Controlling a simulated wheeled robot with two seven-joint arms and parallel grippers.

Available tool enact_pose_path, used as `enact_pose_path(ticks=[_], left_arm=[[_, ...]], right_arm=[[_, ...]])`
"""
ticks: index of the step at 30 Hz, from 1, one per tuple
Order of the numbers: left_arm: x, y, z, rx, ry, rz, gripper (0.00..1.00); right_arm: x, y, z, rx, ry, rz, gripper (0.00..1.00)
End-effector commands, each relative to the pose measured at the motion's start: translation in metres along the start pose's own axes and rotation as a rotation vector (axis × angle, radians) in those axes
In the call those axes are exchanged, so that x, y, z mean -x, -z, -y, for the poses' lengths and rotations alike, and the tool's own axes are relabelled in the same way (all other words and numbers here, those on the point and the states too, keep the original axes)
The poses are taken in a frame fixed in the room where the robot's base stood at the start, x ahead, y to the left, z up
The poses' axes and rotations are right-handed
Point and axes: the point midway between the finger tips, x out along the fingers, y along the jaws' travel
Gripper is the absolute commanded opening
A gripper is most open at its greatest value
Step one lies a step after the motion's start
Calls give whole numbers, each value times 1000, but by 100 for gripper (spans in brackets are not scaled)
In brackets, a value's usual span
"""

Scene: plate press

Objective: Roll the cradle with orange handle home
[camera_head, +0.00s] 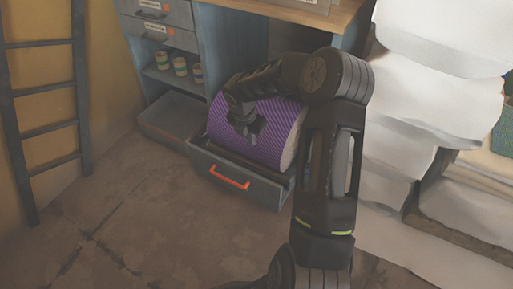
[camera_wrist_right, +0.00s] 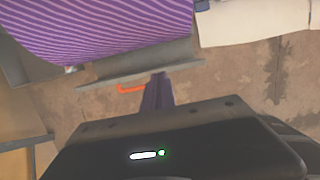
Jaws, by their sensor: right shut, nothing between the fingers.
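The grey cradle (camera_head: 206,165) stands pulled out from the blue workbench. Its orange handle (camera_head: 230,177) is on the front face and also shows in the right wrist view (camera_wrist_right: 131,89). A purple patterned roll (camera_head: 267,143) lies in the cradle; the wrist view shows its striped side (camera_wrist_right: 100,25). My right gripper (camera_head: 247,131) appears in front of the roll, above the handle. It is shut and empty. In the wrist view its fingers (camera_wrist_right: 157,90) cover the handle's right end; I cannot tell whether they touch it. My left gripper is not in view.
The blue workbench (camera_head: 224,42) has drawers and a shelf with several small striped pots (camera_head: 180,66). An empty grey tray (camera_head: 169,118) is left of the cradle. A dark ladder (camera_head: 44,85) leans at left. White sheets (camera_head: 420,70) fill the right. The floor in front is clear.

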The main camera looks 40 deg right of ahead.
Motion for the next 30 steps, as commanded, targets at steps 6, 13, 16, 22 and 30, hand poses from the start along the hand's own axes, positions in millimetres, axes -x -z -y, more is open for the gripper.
enact_pose_path(ticks=[6, 13, 16, 22, 30], left_arm=[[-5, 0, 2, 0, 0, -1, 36], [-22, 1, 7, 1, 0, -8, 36], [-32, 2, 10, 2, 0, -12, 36], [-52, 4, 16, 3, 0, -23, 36], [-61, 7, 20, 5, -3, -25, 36]], right_arm=[[-10, 1, 0, -1, 1, -3, 0], [-43, 3, 0, -3, 0, -4, 0], [-64, 3, 0, -3, 0, -4, 0], [-105, 3, 0, -4, 0, -4, 0], [-114, -31, 0, -5, -1, -2, 0]])
